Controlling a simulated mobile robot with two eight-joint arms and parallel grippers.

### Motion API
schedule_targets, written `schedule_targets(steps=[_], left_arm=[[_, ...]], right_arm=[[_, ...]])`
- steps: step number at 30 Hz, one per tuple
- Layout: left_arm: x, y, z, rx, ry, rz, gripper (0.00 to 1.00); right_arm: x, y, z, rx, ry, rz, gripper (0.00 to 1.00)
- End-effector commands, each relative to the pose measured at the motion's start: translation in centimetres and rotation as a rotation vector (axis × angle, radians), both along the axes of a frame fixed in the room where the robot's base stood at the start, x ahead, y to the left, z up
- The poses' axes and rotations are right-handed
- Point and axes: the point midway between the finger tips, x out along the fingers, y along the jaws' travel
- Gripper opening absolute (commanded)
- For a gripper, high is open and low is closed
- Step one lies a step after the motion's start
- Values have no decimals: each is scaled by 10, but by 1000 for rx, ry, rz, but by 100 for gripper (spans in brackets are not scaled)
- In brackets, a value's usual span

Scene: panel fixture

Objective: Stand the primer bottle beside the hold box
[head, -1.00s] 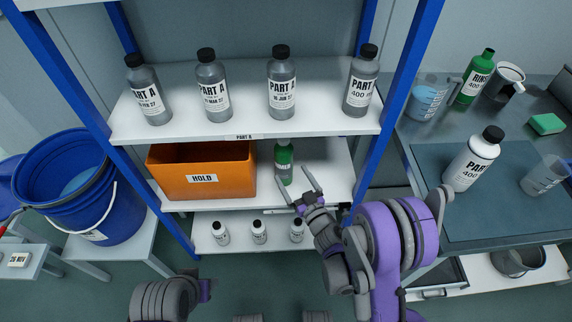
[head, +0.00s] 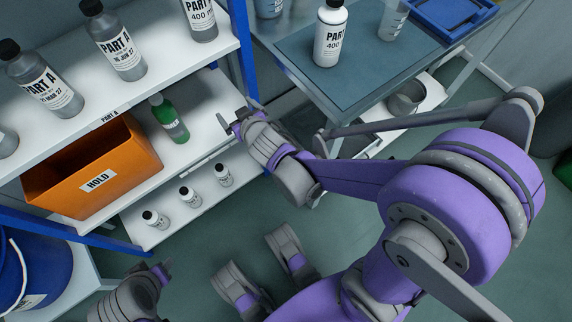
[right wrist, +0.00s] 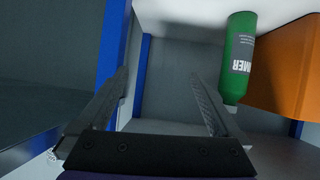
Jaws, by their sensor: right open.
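In the right wrist view the bottle (right wrist: 238,60) is right of the fingers and overlaps the edge of the orange box (right wrist: 285,65). My right gripper (head: 237,113) is open and empty, at the shelf's right end, apart from the bottle. Its spread fingers (right wrist: 160,78) have nothing between them.
Grey PART A bottles (head: 115,40) stand on the shelf above. Several small white bottles (head: 190,196) stand on the lower shelf. A blue post (head: 242,50) is close by my right gripper. A bench with a white bottle (head: 330,35) is at right.

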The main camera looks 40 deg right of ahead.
Motion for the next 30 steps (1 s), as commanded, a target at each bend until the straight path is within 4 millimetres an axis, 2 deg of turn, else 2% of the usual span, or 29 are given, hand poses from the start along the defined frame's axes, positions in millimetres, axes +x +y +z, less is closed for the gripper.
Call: schedule_targets(steps=[1, 4, 9, 12, 15, 20, 30], left_arm=[[0, 0, 0, 0, 0, 0, 50], [0, 0, 0, 0, 0, 0, 50], [0, 0, 0, 0, 0, 0, 50], [0, 0, 0, 0, 0, 0, 50], [0, 0, 0, 0, 0, 0, 50], [0, 0, 0, 0, 0, 0, 50], [0, 0, 0, 0, 0, 0, 50]], right_arm=[[-22, -7, 2, -1, 68, -23, 100], [-67, -14, 0, 3, 220, -49, 100], [-150, -10, -9, 32, 468, -32, 100], [-190, -3, -14, 54, 579, -2, 100], [-217, 3, -16, 72, 650, 24, 100], [-234, 7, -18, 83, 696, 45, 100], [-233, 7, -18, 83, 695, 45, 100]])
